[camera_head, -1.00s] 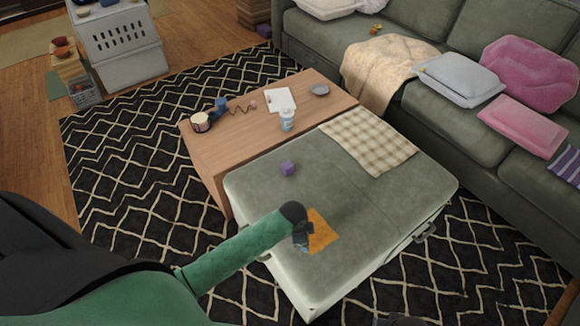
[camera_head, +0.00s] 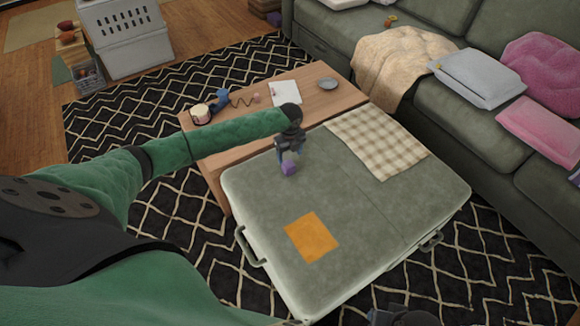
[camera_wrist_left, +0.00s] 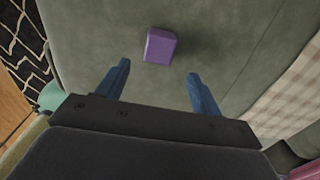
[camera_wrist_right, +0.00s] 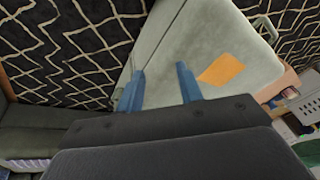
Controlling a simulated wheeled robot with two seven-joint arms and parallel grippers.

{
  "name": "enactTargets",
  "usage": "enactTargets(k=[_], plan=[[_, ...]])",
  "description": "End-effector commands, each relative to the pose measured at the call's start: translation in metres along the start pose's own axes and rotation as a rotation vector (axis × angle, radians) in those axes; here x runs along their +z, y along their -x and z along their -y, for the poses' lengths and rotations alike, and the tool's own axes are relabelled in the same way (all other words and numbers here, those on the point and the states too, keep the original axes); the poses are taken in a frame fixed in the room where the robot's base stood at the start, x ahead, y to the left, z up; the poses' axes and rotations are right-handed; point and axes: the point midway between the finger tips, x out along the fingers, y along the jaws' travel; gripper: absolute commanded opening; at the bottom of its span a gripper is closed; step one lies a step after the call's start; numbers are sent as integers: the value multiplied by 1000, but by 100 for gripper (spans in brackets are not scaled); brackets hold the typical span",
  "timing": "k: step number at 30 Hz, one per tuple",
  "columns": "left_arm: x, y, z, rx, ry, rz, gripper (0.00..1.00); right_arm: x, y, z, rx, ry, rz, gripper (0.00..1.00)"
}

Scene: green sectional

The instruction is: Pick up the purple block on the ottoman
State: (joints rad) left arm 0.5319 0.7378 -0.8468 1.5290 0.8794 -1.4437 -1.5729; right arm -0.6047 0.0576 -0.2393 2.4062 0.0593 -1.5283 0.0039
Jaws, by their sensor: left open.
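The purple block (camera_head: 289,166) lies on the grey-green ottoman (camera_head: 380,215) near its back left edge. My left gripper (camera_head: 288,150) is above it and partly covers it in the head view. In the left wrist view the block (camera_wrist_left: 160,46) lies ahead of the open blue fingers (camera_wrist_left: 160,85), between their lines and not touching them. My right gripper (camera_wrist_right: 160,88) is open and empty, with its fingers apart. In the head view only a dark part of it shows at the bottom edge.
An orange cloth square (camera_head: 311,237) lies flat on the ottoman, and a checked cloth (camera_head: 376,141) covers its back right part. The wooden table (camera_head: 325,101) behind holds a clipboard (camera_head: 286,92), a grey dish (camera_head: 327,83) and a cup (camera_head: 200,113). A green sofa (camera_head: 440,120) stands at right.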

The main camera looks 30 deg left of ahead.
Motion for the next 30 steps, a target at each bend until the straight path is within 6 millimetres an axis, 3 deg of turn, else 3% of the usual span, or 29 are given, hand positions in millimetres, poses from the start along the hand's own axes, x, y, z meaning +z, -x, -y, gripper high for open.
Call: enactTargets(k=[11, 21, 30], plan=[[3, -28, -1, 3, -6, -1, 66, 1, 11, -4, 11, -6, 18, 36], [4, -70, -3, 3, -6, -1, 66, 6, 31, -13, 38, -18, 60, 36], [5, -76, -3, 2, -6, 1, 66, 6, 33, -14, 40, -20, 63, 36]])
